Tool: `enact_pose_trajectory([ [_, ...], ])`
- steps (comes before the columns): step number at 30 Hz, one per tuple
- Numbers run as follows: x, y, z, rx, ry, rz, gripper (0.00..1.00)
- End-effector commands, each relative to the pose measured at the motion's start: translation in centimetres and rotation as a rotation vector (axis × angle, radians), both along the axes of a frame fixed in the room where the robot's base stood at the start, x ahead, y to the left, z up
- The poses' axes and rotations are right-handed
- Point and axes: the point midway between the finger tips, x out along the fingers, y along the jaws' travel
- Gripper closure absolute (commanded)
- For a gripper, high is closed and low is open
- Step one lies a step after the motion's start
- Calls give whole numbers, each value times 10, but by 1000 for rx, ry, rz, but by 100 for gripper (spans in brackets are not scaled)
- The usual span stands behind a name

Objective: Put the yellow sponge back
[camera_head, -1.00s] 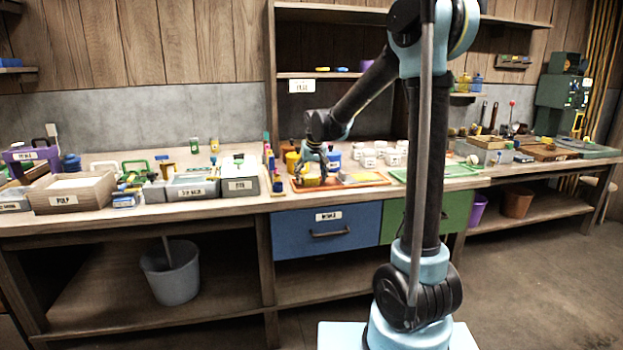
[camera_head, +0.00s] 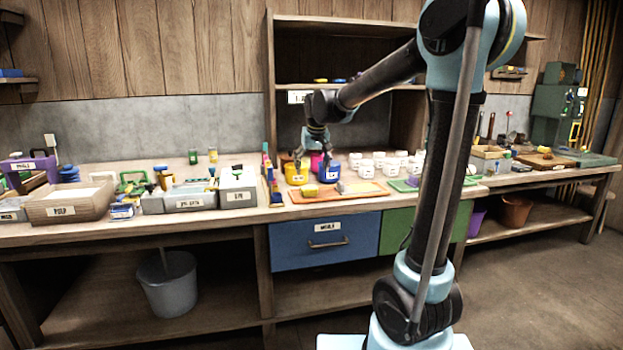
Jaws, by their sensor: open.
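My gripper (camera_head: 313,158) is open and empty, pointing down above the bench, just over the paint pots. A small yellow block (camera_head: 310,190), which looks like the yellow sponge, lies at the left part of the orange tray (camera_head: 366,190), below my gripper and apart from it. It is small in view, so its exact shape is hard to tell.
A yellow pot (camera_head: 296,176) and a blue pot (camera_head: 328,173) stand behind the tray, with several white cups (camera_head: 366,170) to their right. A green mat (camera_head: 403,184) lies right of the tray. Shelves (camera_head: 350,87) hang above my gripper; a blue drawer (camera_head: 325,240) is below.

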Motion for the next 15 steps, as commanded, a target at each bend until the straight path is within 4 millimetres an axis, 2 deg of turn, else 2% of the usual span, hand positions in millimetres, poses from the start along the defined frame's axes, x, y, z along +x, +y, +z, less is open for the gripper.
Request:
enact_pose_trajectory([
  [3, -5, -1, 12, 0, 0, 0, 24],
  [8, -10, -5, 18, -1, 1, -1, 24],
  [11, -21, -18, 17, -4, 6, -12, 24],
  [15, -54, -54, 10, -11, 23, -37, 24],
])
